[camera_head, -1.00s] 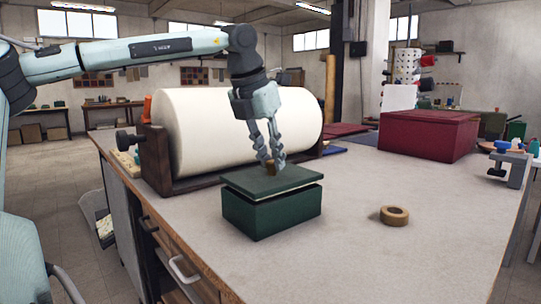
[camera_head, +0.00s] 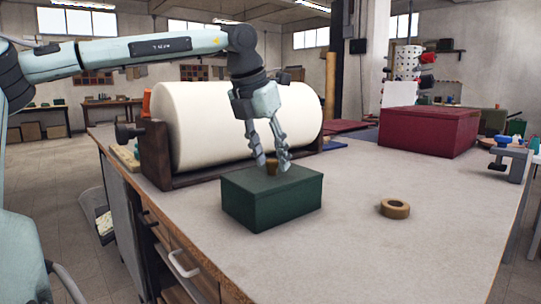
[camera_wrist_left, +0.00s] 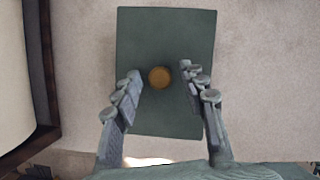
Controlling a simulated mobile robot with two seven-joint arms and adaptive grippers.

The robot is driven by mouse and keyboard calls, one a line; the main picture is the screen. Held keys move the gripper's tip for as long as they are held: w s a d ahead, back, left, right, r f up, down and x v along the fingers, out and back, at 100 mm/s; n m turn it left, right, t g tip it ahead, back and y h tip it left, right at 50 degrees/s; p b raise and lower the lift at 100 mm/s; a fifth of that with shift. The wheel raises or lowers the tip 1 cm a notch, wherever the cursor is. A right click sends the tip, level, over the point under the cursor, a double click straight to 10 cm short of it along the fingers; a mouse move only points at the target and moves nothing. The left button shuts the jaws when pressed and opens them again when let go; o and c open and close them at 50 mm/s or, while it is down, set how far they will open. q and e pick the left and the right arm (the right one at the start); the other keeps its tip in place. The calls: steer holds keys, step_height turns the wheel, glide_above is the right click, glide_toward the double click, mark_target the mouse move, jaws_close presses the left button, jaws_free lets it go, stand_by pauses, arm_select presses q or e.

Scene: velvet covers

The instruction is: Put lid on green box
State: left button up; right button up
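The green box (camera_head: 272,205) stands on the workbench with its dark green lid (camera_head: 298,180) seated flat on top. No gap shows between lid and box. A small brown knob (camera_head: 271,168) sits on the lid; in the left wrist view the round knob (camera_wrist_left: 160,77) is near the middle of the lid (camera_wrist_left: 165,35). My left gripper (camera_head: 272,163) is just above the lid, its fingers on either side of the knob. In the left wrist view the fingers of my left gripper (camera_wrist_left: 163,88) are spread, with clear space around the knob. My right gripper is not in view.
A large cream roll (camera_head: 235,125) in a dark wooden cradle lies behind the box. A tape roll (camera_head: 395,208) is to the right. A dark red box (camera_head: 428,131) stands farther back, near a clamp (camera_head: 509,162). The front right of the bench (camera_head: 400,260) is clear.

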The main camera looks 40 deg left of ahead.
arm_select(q)
steer(key=v, duration=1.2)
